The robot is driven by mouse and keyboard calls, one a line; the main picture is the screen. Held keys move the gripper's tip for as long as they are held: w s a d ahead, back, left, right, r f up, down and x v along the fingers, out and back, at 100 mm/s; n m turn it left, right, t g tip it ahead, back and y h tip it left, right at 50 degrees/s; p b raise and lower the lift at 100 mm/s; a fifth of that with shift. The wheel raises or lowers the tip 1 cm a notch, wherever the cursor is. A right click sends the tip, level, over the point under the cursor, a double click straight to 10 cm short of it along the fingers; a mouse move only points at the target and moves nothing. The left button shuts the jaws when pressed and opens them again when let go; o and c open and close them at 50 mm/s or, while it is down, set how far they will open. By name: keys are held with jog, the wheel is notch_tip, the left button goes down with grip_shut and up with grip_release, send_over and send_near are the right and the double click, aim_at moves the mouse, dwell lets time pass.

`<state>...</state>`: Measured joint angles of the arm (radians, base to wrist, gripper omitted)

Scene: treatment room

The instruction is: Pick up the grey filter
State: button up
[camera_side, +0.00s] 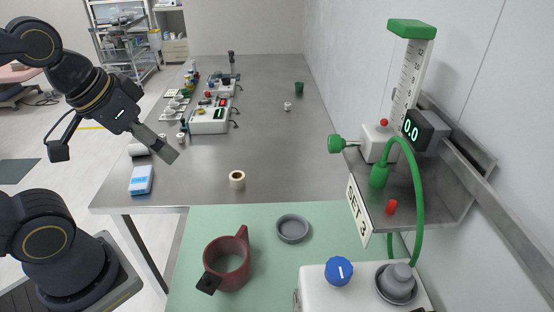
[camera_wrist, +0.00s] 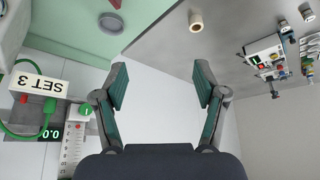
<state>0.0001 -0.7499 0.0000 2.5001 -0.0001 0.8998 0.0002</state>
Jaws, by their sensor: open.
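A round, shallow grey piece (camera_side: 293,229), which looks like the filter, lies on the green mat (camera_side: 200,290). It also shows near the top of the wrist view (camera_wrist: 110,23). A second grey piece, a stepped knob-like part (camera_side: 398,278), sits in a dark round seat on the white device at the lower right. My gripper (camera_side: 170,153) hangs above the left part of the steel table, well apart from both grey pieces. In the wrist view my gripper (camera_wrist: 162,90) has its fingers wide apart with nothing between them.
A dark red mug-like ring with a handle (camera_side: 229,262) stands left of the grey piece. A tape roll (camera_side: 237,180) and a blue pack (camera_side: 141,180) lie on the steel table (camera_side: 270,150). The white device with a blue knob (camera_side: 339,271) and the SET 3 shelf (camera_side: 440,190) flank the right.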

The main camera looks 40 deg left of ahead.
jog(key=shift+s, duration=0.1)
jog(key=w+d+r+m+h, duration=0.2)
jog(key=w+d+r+m, duration=0.2)
jog(key=w+d+r, duration=0.55)
jog(key=m+g+h, duration=0.2)
jog(key=m+g, duration=0.1)
jog(key=m, duration=0.4)
send_over(404, 268)
jog(key=s+a, duration=0.2)
jog(key=f, duration=0.9)
jog(key=shift+w+f, duration=0.2)
jog(key=shift+f, duration=0.15)
jog(key=shift+x, duration=3)
jog(key=shift+w, duration=0.15)
jog(key=c, duration=1)
